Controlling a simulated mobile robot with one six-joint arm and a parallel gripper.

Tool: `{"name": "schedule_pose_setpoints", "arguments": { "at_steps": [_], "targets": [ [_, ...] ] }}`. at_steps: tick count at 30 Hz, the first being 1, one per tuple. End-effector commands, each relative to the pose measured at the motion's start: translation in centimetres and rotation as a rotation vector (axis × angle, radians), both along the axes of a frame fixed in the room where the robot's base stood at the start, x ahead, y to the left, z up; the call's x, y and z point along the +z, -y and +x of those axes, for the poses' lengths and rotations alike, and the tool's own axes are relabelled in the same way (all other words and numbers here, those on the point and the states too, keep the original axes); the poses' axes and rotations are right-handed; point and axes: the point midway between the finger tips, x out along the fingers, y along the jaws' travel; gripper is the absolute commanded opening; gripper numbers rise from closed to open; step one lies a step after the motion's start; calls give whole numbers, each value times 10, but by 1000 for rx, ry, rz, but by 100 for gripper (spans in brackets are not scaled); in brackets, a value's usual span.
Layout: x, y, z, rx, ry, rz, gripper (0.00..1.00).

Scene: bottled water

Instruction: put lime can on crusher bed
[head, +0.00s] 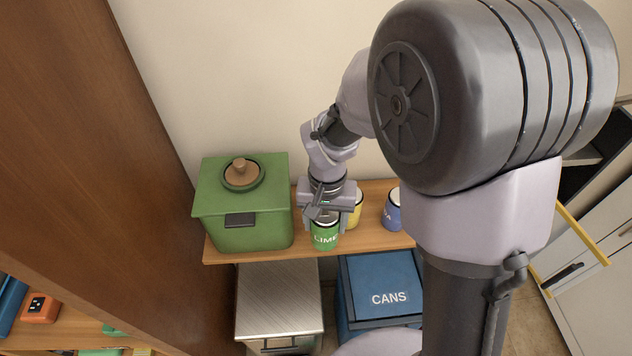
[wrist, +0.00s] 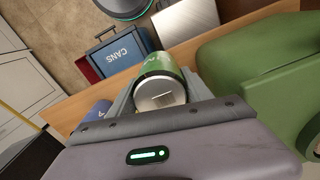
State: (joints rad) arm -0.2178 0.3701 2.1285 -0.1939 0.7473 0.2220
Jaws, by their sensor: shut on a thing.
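The lime can (head: 325,237) is green with a white "LIME" label and stands upright at the front of the wooden shelf in the head view. My gripper (head: 325,213) comes down on it from above and is shut on it. In the wrist view the can (wrist: 160,92) sits between the two grey fingers, its silver end facing the camera. Whether it rests on the shelf or is just clear of it, I cannot tell. No part is clearly marked as the crusher bed.
A green lidded box (head: 243,217) stands left of the can on the shelf (head: 262,256). A yellow can (head: 355,211) is close behind, a blue can (head: 392,212) to the right. Below are a steel-topped box (head: 278,292) and a blue "CANS" bin (head: 382,272).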

Motion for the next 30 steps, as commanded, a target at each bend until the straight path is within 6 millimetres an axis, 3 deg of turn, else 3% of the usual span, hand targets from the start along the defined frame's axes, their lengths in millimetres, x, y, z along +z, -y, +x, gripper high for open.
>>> {"name": "schedule_pose_setpoints", "arguments": {
  "at_steps": [6, 11, 22, 23, 24, 26, 30],
  "targets": [
    [-3, -7, 26, 1, 0, 0, 20],
    [-38, -7, 25, 1, -2, -1, 20],
    [-42, -7, 25, 1, 0, 0, 20],
    [-41, -7, 25, 1, 0, 0, 64],
    [-40, -7, 25, 1, 0, 0, 72],
    [-40, -7, 25, 1, 0, 0, 80],
    [-40, -7, 25, 1, 0, 0, 80]
  ]
}}
